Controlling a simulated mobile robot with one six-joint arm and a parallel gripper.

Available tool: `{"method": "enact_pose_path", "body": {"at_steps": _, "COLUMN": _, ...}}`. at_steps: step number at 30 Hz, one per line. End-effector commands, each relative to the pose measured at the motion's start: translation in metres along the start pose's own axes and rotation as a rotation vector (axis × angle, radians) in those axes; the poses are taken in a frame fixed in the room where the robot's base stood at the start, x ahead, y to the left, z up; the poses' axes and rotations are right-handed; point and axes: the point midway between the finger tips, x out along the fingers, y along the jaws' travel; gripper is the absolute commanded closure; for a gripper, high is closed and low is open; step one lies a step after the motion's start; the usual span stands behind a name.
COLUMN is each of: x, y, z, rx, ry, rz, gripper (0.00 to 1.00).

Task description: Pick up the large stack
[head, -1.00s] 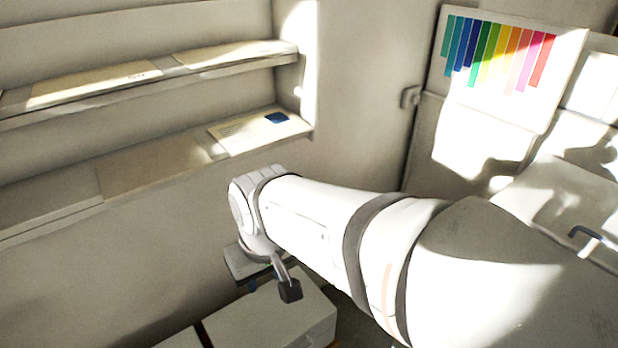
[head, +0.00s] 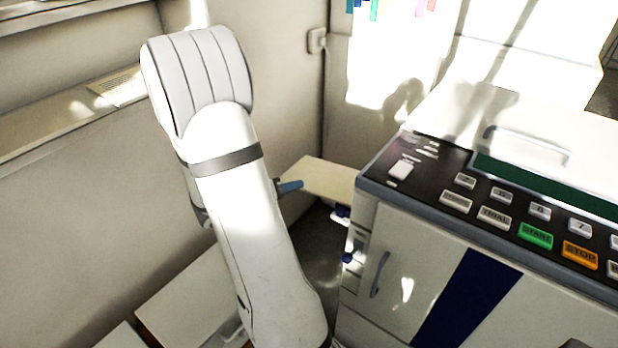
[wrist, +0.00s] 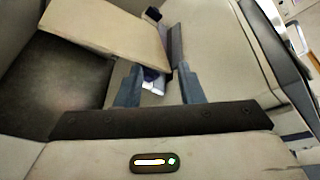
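A flat beige slab, which may be a stack of paper (head: 322,178), juts out from the left side of a copier-like machine in the head view. It also shows at the upper left of the wrist view (wrist: 105,28). I cannot tell whether it is the large stack. My gripper (wrist: 157,82) is open, its two blue-grey fingers apart with nothing held between them. The slab lies ahead and to the left of the fingers. In the head view one fingertip shows beside the slab's left edge; the rest is hidden behind my arm.
The copier-like machine (head: 425,255), with START and STOP buttons, fills the right. Pale boxes (head: 185,295) stand on the floor at lower left. A wall shelf (head: 60,128) with a sheet is on the left. Dark floor (wrist: 55,85) is open below the slab.

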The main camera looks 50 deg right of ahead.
Motion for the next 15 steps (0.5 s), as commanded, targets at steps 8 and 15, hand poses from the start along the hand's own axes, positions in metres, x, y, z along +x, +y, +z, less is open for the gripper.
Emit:
{"method": "enact_pose_path", "body": {"at_steps": 8, "x": 0.061, "y": 0.103, "z": -0.017, "rx": -0.68, "ry": -0.313, "rz": 0.005, "gripper": 0.65}}
{"method": "enact_pose_path", "body": {"at_steps": 15, "x": 0.075, "y": 0.131, "z": -0.021, "rx": -0.85, "ry": -0.407, "rz": 0.009, "gripper": 0.65}}
